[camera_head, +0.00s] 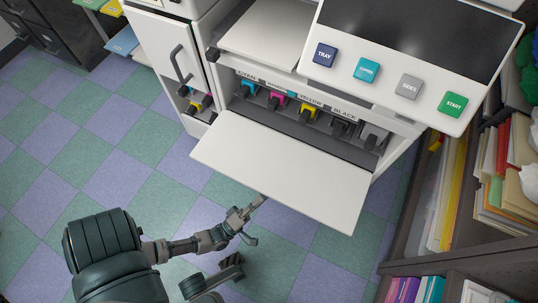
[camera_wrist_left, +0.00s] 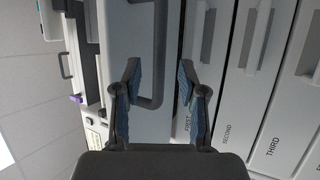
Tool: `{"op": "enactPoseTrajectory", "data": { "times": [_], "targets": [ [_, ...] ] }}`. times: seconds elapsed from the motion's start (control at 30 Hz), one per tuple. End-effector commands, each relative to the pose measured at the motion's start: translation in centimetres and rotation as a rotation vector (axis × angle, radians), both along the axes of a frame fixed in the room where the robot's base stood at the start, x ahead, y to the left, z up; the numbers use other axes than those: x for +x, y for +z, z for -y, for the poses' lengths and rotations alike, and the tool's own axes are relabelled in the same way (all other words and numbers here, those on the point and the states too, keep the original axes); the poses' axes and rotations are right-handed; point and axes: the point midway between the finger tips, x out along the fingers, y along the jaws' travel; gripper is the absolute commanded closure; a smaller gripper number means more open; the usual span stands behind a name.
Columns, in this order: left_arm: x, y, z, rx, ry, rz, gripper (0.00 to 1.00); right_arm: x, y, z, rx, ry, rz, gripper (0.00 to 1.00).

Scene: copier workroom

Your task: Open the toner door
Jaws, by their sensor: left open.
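The toner door (camera_head: 280,168) is a wide white panel on the copier's front. In the head view it is swung down and out, with the toner bay (camera_head: 300,108) exposed behind it. My left gripper (camera_head: 256,218) is below the door's front edge, partly hidden. In the left wrist view, my left gripper (camera_wrist_left: 158,74) is open, its fingers apart near a dark bar handle (camera_wrist_left: 147,102) on a pale panel. I cannot tell whether they touch. My right gripper is not seen.
A narrow side door with a dark handle (camera_head: 181,64) is left of the bay. A control panel with buttons (camera_head: 409,86) overhangs at right. Shelves (camera_head: 440,195) stand on the right. Drawers marked FIRST, SECOND and THIRD (camera_wrist_left: 272,130) show in the wrist view. Floor at left is clear.

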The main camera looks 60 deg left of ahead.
Motion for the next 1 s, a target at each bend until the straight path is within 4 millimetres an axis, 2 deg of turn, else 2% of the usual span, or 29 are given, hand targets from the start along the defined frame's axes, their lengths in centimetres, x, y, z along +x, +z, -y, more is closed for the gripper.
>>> {"op": "enactPoseTrajectory", "data": {
  "times": [0.1,0.33,0.5,1.0],
  "targets": [
    [-2.4,-1.3,0.3,0.0,0.0,-0.004,0.59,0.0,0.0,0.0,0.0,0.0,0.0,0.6],
    [-5.3,-2.7,0.5,-0.001,0.001,-0.002,0.59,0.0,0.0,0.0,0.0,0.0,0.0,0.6],
    [-5.8,-2.9,0.6,-0.001,0.002,0.001,0.59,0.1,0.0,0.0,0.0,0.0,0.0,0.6],
    [-5.8,-2.9,0.6,0.0,0.001,0.0,0.59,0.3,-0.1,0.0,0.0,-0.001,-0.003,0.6]
  ]
}}
